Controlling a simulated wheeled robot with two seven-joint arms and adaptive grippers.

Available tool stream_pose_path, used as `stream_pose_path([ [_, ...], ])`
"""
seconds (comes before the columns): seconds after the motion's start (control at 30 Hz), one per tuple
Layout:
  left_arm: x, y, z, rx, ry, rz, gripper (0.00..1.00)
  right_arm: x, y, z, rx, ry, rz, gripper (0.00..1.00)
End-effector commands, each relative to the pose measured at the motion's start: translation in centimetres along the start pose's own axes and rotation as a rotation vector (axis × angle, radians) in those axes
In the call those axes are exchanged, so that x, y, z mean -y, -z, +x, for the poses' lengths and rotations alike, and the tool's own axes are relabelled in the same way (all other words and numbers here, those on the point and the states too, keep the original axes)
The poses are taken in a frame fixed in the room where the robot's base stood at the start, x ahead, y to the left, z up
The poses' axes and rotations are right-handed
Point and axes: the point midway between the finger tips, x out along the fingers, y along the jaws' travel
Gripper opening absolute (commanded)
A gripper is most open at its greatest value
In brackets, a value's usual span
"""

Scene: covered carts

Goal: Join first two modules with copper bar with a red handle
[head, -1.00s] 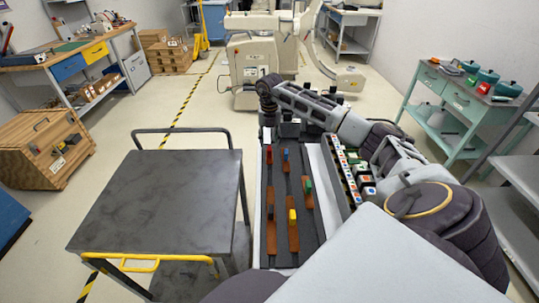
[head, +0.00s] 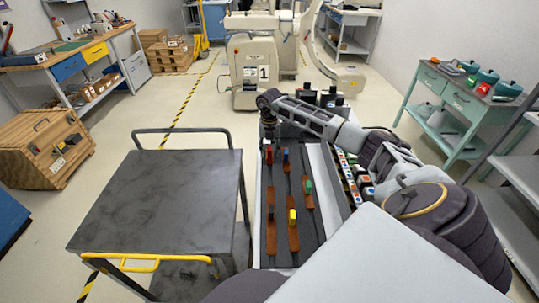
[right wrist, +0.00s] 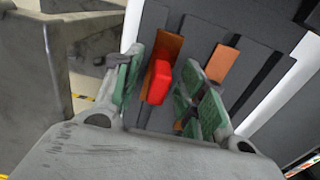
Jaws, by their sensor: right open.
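The copper bar (head: 271,237) lies lengthwise along the left side of the dark tray. Its red handle (head: 268,154) stands up near the tray's far end. My right gripper (head: 268,138) hangs over this handle, pointing down. In the right wrist view the red handle (right wrist: 159,82) shows between the green-padded, open fingers of my right gripper (right wrist: 164,88), with a gap at the sides. Black blocks, perhaps the modules (head: 328,97), stand beyond the tray, partly behind my right forearm. My left gripper is out of view.
A dark cart (head: 160,200) with a bare top stands at the left.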

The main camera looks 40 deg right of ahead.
Motion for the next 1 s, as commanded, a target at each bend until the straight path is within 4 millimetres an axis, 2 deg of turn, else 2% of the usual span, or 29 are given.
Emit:
stream_pose_path([
  [0.43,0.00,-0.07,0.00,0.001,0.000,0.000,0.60,0.00,-0.01,0.02,0.001,0.000,0.000,0.41],
  [0.77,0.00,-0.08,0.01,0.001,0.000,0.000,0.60,0.01,-0.01,0.01,0.001,0.000,0.000,0.00],
  [1.0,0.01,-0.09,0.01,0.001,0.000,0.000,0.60,0.00,-0.02,-0.01,0.001,0.000,0.000,0.00],
])
